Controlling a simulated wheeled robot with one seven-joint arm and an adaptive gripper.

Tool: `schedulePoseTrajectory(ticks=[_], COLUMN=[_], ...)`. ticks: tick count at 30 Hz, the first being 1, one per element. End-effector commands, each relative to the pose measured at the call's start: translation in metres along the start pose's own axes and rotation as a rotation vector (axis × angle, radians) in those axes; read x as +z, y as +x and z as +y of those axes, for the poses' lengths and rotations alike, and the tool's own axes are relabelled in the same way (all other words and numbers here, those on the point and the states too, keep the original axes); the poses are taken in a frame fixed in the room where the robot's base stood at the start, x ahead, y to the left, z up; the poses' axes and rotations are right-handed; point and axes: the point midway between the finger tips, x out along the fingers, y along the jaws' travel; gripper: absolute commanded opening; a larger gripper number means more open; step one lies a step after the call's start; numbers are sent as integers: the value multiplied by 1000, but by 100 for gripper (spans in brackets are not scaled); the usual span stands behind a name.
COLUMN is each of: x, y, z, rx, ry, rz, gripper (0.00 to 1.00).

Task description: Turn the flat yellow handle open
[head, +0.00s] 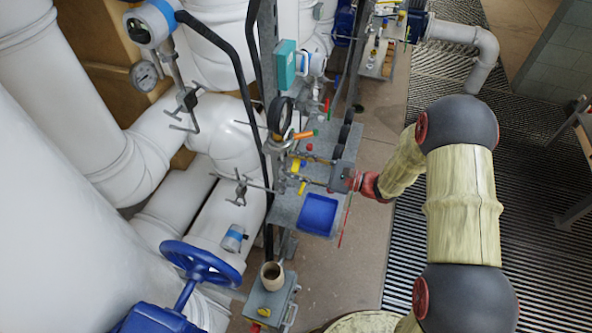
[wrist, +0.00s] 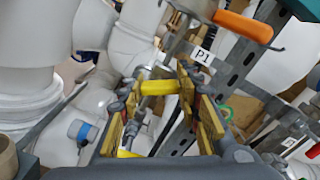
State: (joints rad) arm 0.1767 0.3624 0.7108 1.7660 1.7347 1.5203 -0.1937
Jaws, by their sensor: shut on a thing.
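The flat yellow handle (wrist: 158,87) lies crosswise between the fingertips in the wrist view, in front of thin metal pipework. My gripper (wrist: 160,96) is shut on it, with a yellow-padded finger at each side. In the head view my gripper (head: 303,174) reaches left from the end of my arm to the valve panel. The yellow handle (head: 296,164) shows there only as a small patch at the fingers, partly hidden. How far the handle is turned cannot be told.
An orange handle (head: 303,134) sits just above my gripper; it also shows in the wrist view (wrist: 243,27), near a P1 label (wrist: 201,55). A blue tray (head: 318,214) is below. White pipes (head: 215,130) and dark uprights crowd the left. A blue handwheel (head: 200,262) and mug (head: 271,275) stand lower.

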Motion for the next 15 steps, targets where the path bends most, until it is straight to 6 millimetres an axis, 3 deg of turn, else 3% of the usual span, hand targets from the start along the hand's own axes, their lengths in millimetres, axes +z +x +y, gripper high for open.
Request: schedulePoseTrajectory(ticks=[15], x=[-5], y=[0], z=[4], rx=[0], ry=[-496], rz=[0], gripper=[8])
